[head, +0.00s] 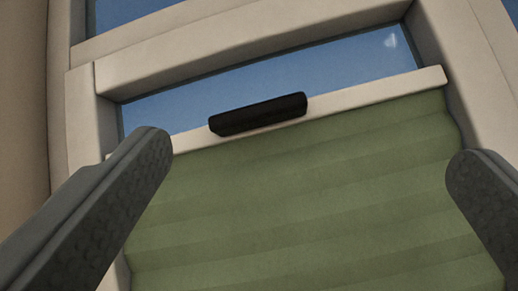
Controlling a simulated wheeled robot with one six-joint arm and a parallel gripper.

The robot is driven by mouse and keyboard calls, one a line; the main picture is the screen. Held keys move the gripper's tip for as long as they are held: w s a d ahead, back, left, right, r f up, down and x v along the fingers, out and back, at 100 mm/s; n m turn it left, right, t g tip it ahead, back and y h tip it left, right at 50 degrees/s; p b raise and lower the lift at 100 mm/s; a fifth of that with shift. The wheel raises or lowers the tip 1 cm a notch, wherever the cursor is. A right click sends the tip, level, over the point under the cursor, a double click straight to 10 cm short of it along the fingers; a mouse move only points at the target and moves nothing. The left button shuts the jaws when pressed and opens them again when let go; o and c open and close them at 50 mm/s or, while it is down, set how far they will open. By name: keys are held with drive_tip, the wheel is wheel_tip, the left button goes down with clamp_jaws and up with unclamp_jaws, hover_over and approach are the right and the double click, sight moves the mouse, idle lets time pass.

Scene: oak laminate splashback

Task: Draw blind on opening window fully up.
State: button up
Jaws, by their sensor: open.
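A green pleated blind (310,200) covers the lower part of the window pane. Its top edge is a pale rail (375,90) that slopes up to the right in the picture. A black handle (258,115) sits on this rail, left of its middle. A strip of bare glass (330,68) shows above the rail. My gripper (312,168) is open, with one dark finger at the left and one at the right. The fingers are wide apart and nothing is between them but the view of the blind. The handle appears beyond and above the fingertips.
A beige window frame (250,48) surrounds the pane, with a crossbar above the glass strip and side posts (465,70) at left and right. More glass (125,12) shows above the crossbar. A plain brownish wall (22,100) stands at the far left.

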sight(256, 116)
wheel_tip(256, 116, down, 4)
drive_tip(key=a+f+n+t+y, duration=0.1)
drive_tip(key=a+n+y, duration=0.1)
drive_tip(key=n+y, duration=0.45)
drive_tip(key=shift+n+h, duration=0.45)
drive_tip(key=shift+h, duration=0.1)
drive_tip(key=x, duration=1.7)
drive_tip(key=shift+a+r, duration=0.1)
drive_tip(key=shift+r, duration=0.4)
drive_tip(key=c, duration=1.3)
drive_tip(key=shift+r, duration=2.45)
drive_tip(key=o, duration=1.3)
